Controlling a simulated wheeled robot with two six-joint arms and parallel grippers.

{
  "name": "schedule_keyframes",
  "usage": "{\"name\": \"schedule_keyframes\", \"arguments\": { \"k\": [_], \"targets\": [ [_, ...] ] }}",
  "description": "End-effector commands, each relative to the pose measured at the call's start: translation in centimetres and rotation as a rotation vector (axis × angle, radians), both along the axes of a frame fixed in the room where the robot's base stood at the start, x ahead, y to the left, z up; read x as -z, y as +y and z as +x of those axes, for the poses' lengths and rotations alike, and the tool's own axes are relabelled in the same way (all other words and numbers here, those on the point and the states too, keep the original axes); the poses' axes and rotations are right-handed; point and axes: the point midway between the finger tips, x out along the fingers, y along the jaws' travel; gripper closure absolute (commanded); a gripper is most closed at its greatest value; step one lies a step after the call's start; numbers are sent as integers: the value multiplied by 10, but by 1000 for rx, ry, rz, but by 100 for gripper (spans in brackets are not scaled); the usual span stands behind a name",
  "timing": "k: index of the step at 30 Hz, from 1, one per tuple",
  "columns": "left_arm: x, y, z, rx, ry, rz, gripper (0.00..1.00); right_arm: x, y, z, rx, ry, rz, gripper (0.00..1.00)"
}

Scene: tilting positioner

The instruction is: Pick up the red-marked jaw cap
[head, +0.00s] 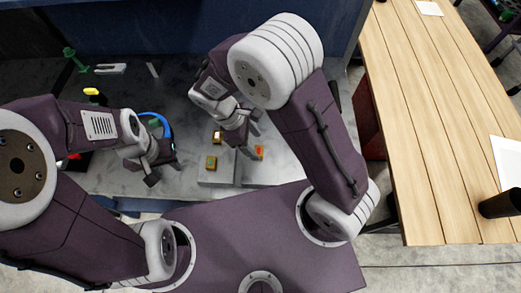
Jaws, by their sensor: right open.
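A small yellow-orange piece with a reddish mark (259,152), which looks like the red-marked jaw cap, sits at the right side of a low grey block. A similar piece with a greenish top (211,162) sits on the block's left part, and another yellowish piece (217,137) is just behind it. My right gripper (251,134) is open, just behind and above the reddish-marked piece, with nothing visible between its fingers. My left gripper (163,173) appears open and empty, to the left of the block. The exact gap between the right fingers and the piece is unclear.
The low grey block (218,179) stands on a grey bench (185,85). A blue curved hose (164,124), a yellow item (91,91) and a green stand (75,58) are at the left. A wooden table (425,120) stands at the right.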

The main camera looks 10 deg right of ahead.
Motion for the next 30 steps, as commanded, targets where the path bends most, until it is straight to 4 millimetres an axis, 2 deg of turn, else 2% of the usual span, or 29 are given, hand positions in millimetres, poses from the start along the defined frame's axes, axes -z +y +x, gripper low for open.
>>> {"name": "schedule_keyframes", "arguments": {
  "k": [4, 9, 12, 19, 26, 30],
  "targets": [
    [-3, 0, 0, 0, 0, 0, 64, 9, -2, 1, 1, 3, -2, 36],
    [-7, 0, 0, 0, 0, 0, 64, 39, -11, 2, 2, 4, -3, 36],
    [-8, 0, 0, 0, 0, 0, 64, 49, -14, 1, 0, 3, -1, 36],
    [-7, 0, 0, 0, 0, 0, 64, 51, -14, 2, 0, 0, 1, 36],
    [-7, 0, 0, 0, 0, 0, 64, 51, -14, 2, 0, 0, 1, 100],
    [-7, 0, 0, 0, 0, 0, 64, 51, -14, 2, 0, 0, 1, 100]
  ]
}}
